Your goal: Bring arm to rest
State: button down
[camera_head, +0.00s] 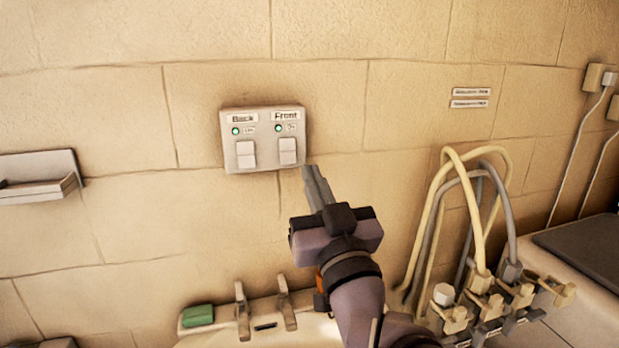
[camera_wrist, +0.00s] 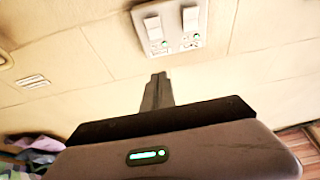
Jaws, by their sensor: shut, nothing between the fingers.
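My gripper (camera_head: 313,182) is shut and empty, pointing up toward the wall just below the right side of a switch panel (camera_head: 262,165). In the wrist view my gripper (camera_wrist: 158,80) also shows shut fingers, with the panel (camera_wrist: 180,48) beyond the tips. The panel has two white rockers, the left one (camera_head: 246,155) labelled Back and the right one (camera_head: 287,151) labelled Front. A small green light shows above each rocker. The fingertips look close to the panel's lower right edge in the head view; whether they touch it I cannot tell.
A washbasin (camera_head: 262,338) with two taps and a green soap bar (camera_head: 198,316) lies below. Hoses (camera_head: 478,225) on several valves stand to the right, beside a dark-topped white unit (camera_head: 590,248). A wall shelf (camera_head: 38,185) is at left. The wall above the panel is clear.

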jog(key=s+d+f+m+g+h, duration=0.25)
jog(key=s+d+f+g, duration=0.2)
jog(key=f, duration=0.25)
jog(key=s+d+f+m+g+h, duration=0.25)
jog(key=d+f+g, duration=0.2)
jog(key=f, duration=0.25)
jog(key=s+f+m+g, duration=0.2)
jog(key=s+f+g, duration=0.4)
jog(key=s, duration=0.9)
notch_tip(320, 180, down, 3)
jog(key=shift+d+r+m+g+y, duration=0.1)
jog(key=shift+d+m+g+y, duration=0.1)
jog(key=shift+m+g+y, duration=0.15)
